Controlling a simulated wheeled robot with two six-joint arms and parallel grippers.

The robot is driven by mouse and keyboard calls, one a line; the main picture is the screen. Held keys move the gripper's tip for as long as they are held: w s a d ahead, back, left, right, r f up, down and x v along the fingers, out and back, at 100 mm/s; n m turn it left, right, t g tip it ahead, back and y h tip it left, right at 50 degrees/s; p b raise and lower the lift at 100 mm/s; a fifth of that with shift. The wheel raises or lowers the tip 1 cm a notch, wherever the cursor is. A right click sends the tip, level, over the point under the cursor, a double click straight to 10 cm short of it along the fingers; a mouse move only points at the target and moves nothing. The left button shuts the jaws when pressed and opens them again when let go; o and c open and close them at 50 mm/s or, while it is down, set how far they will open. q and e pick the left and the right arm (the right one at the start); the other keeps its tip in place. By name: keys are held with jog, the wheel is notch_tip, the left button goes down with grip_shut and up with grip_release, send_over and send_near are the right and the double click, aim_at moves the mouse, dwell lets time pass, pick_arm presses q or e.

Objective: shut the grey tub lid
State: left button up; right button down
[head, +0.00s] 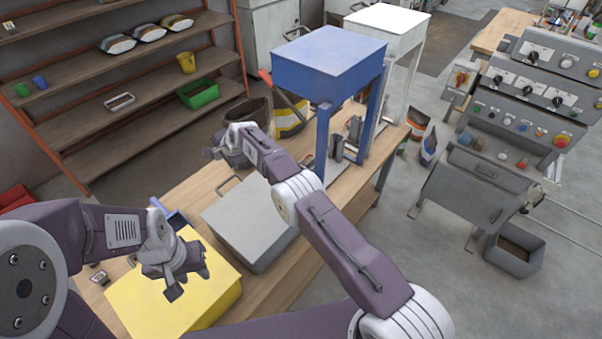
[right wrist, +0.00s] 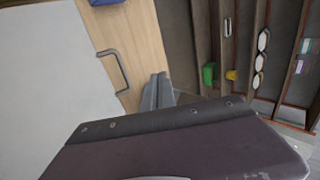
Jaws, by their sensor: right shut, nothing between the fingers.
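The grey tub (head: 262,262) stands on the wooden bench with its grey lid (head: 250,215) lying flat over its top. The lid's handle (head: 228,184) is on its far left edge. The lid (right wrist: 45,85) and handle (right wrist: 118,70) also show in the right wrist view. My right gripper (head: 222,148) is shut and empty, beyond the lid, apart from the handle; its fingers show in the right wrist view (right wrist: 157,92). My right forearm hides the lid's right corner. My left gripper (head: 175,284) is over the yellow lid; its finger opening is unclear.
A yellow-lidded tub (head: 205,300) stands left of the grey one, with a blue item (head: 176,219) behind it. A blue machine (head: 325,62) rises on the bench to the right. Shelves (head: 130,115) stand behind. A bare bench strip (head: 205,190) lies beyond the tubs.

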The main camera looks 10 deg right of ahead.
jog(key=shift+s+r, duration=0.15)
jog(key=b+v, duration=0.3)
jog(key=v, duration=0.5)
jog(key=shift+d+r, duration=0.25)
jog(key=shift+s, duration=0.15)
